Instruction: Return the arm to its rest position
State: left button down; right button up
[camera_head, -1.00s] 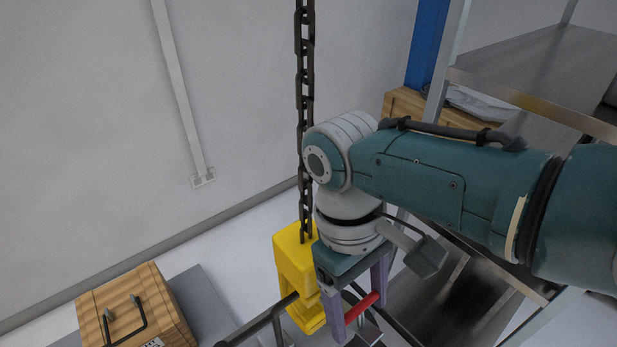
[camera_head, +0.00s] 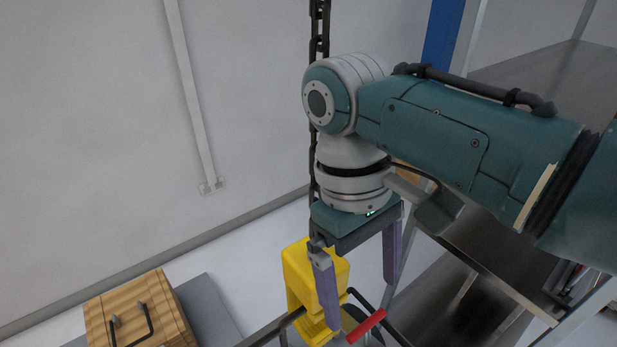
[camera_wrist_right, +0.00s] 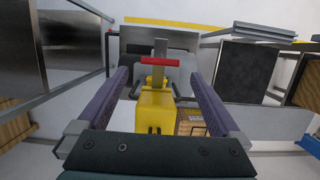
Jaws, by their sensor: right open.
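My right arm (camera_head: 450,130) comes in from the right in the head view, bent down at the wrist. Its gripper (camera_head: 361,300) points down with the two purple fingers apart and nothing between them. A red bar handle (camera_head: 366,326) sits just below the fingertips, apart from them as far as I can tell. In the right wrist view the open gripper (camera_wrist_right: 158,76) frames the red handle (camera_wrist_right: 160,61) and a yellow block (camera_wrist_right: 155,108). My left gripper is not in view.
Metal shelving (camera_head: 545,85) with a blue post (camera_head: 443,35) stands at the right. A wooden crate (camera_head: 170,310) is at lower left. The wall side is clear.

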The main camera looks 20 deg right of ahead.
jog(key=v, duration=0.2)
jog(key=shift+w+r, duration=0.1)
jog(key=shift+r, duration=0.25)
